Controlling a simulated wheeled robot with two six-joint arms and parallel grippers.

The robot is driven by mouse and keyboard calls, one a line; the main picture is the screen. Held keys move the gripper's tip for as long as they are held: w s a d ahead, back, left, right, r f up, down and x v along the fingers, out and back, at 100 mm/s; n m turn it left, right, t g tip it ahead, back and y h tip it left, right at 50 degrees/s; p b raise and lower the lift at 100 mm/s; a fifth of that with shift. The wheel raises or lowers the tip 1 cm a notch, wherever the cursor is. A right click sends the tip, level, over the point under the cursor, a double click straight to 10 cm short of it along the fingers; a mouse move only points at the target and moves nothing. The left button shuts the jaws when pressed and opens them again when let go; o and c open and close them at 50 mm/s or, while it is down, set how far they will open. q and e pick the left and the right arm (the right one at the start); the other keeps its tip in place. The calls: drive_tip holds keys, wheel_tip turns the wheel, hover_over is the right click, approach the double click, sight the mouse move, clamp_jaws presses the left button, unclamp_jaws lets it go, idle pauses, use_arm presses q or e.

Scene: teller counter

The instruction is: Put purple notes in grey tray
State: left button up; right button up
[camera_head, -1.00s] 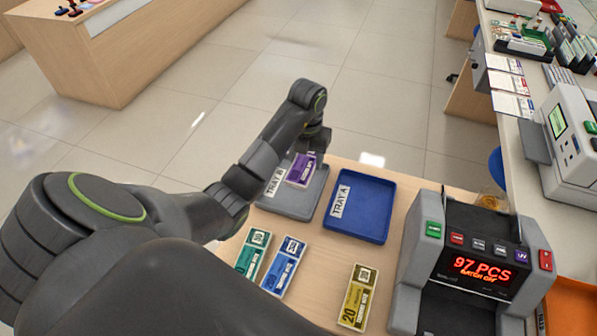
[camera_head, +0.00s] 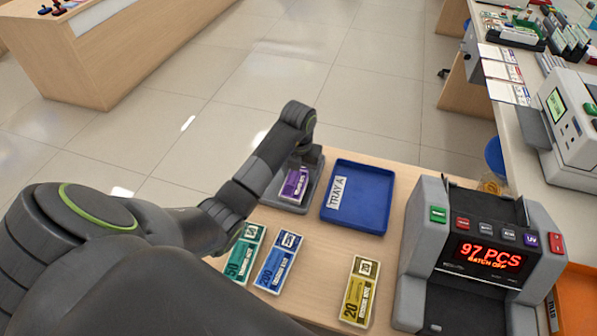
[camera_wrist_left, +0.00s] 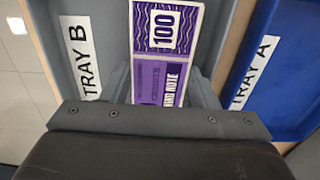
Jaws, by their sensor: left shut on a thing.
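The purple notes (camera_head: 295,183) are a banded bundle marked 100, inside or just over the grey tray (camera_head: 289,206). In the left wrist view, the purple notes (camera_wrist_left: 165,50) run away from my gripper, with the grey tray (camera_wrist_left: 110,25), labelled TRAY B, around them. My left gripper (camera_head: 305,158) is above the tray and shut on the near end of the bundle; its fingertips are mostly hidden. I cannot tell whether the bundle touches the tray floor. My right gripper is not in view.
The blue tray (camera_head: 360,222), labelled TRAY A, is right of the grey tray and empty. Green notes (camera_head: 245,253), blue notes (camera_head: 278,262) and yellow notes (camera_head: 358,292) lie nearer on the wooden counter. A note counter (camera_head: 475,250) reading 97 PCS stands at right.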

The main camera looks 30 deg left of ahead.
sight(299, 175)
use_arm(q)
drive_tip(key=shift+f, duration=0.15)
drive_tip(key=o, duration=0.8)
drive_tip(key=shift+r, duration=0.3)
wheel_tip(299, 175, up, 5)
drive_tip(key=shift+w+f, duration=0.1)
drive_tip(key=shift+f, duration=0.05)
wheel_tip(299, 175, up, 7)
drive_tip(key=p, duration=0.7)
